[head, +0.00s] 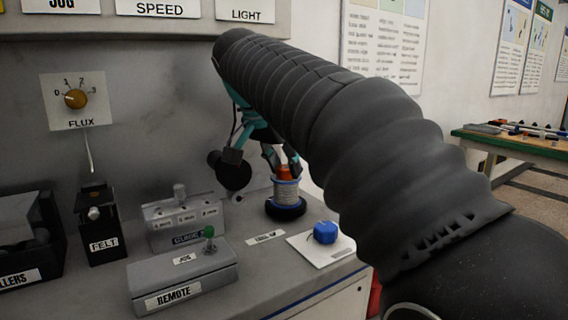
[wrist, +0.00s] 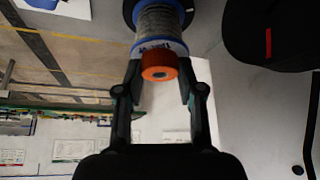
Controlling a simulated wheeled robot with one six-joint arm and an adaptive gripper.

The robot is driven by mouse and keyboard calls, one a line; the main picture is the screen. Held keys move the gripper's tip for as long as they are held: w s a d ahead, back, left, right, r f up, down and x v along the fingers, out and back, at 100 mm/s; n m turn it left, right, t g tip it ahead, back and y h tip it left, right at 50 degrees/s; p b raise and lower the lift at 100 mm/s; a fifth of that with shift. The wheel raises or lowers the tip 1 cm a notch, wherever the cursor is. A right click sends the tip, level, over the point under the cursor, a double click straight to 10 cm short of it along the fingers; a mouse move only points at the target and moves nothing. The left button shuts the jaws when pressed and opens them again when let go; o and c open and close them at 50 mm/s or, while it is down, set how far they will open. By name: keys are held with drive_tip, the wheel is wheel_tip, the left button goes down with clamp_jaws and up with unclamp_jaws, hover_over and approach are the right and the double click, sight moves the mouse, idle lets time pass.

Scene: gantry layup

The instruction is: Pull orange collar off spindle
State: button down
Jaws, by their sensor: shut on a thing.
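The orange collar (head: 285,172) sits at the top of the spindle, just above a wire-wound spool (head: 286,190) with a blue rim on a round black base (head: 286,208). My gripper (head: 281,164) comes down from above, its fingers on either side of the collar. In the wrist view the orange collar (wrist: 158,66) has a dark hole in its end face and lies between the fingertips of my gripper (wrist: 160,70), which are shut on it. The spool (wrist: 158,25) lies directly beyond it. The spindle itself is mostly hidden by the collar and spool.
A blue knob (head: 325,232) on a white plate stands right of the spool. A grey REMOTE box (head: 182,277) with a green-topped stick and a grey guide block (head: 183,222) stand to the left. The black FELT holder (head: 101,226) is further left, against the panel.

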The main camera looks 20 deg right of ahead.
sight(284, 179)
drive_tip(key=shift+r, duration=1.6)
idle(0.5)
drive_tip(key=shift+r, duration=1.7)
